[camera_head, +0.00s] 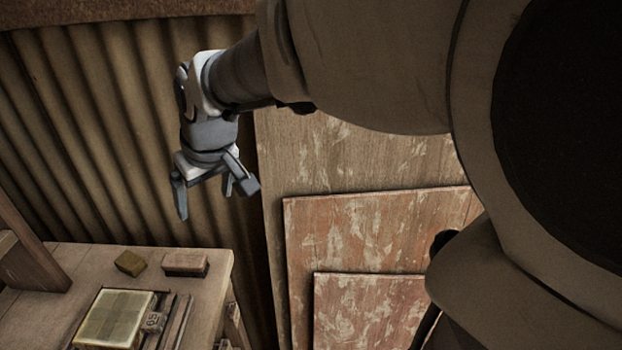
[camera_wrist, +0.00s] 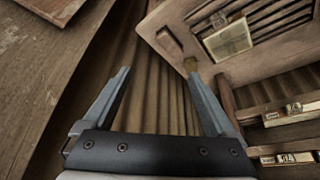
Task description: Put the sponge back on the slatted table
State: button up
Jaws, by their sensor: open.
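A small olive-yellow block that looks like the sponge (camera_head: 130,262) lies on the wooden table (camera_head: 70,258), near its back edge. In the wrist view the sponge (camera_wrist: 190,64) shows just beyond the right fingertip, which may cover part of it. Slats show in the table top (camera_wrist: 148,28) in the wrist view. My gripper (camera_head: 214,190) is open and empty, well above the table's back right corner and apart from the sponge. Its two fingers also show in the wrist view (camera_wrist: 158,75), with nothing between them.
A brownish block (camera_head: 185,265) lies right of the sponge. A pale tile (camera_head: 115,318) and a numbered block (camera_head: 153,321) are nearer. A wooden post (camera_head: 25,250) stands at left. Corrugated wall (camera_head: 100,140) is behind; boards (camera_head: 375,235) lean at right.

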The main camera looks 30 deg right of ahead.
jog(key=s+d+m, duration=0.1)
jog(key=s+d, duration=0.1)
jog(key=s, duration=0.3)
jog(key=s+d+m+h, duration=0.1)
jog(key=s+d, duration=0.2)
jog(key=s, duration=0.3)
jog(key=s+d+r+m+t, duration=0.1)
jog(key=s+d, duration=0.2)
jog(key=s, duration=0.3)
jog(key=shift+h, duration=0.3)
notch_tip(320, 180, up, 4)
jog(key=p, duration=0.4)
jog(key=shift+w, duration=0.1)
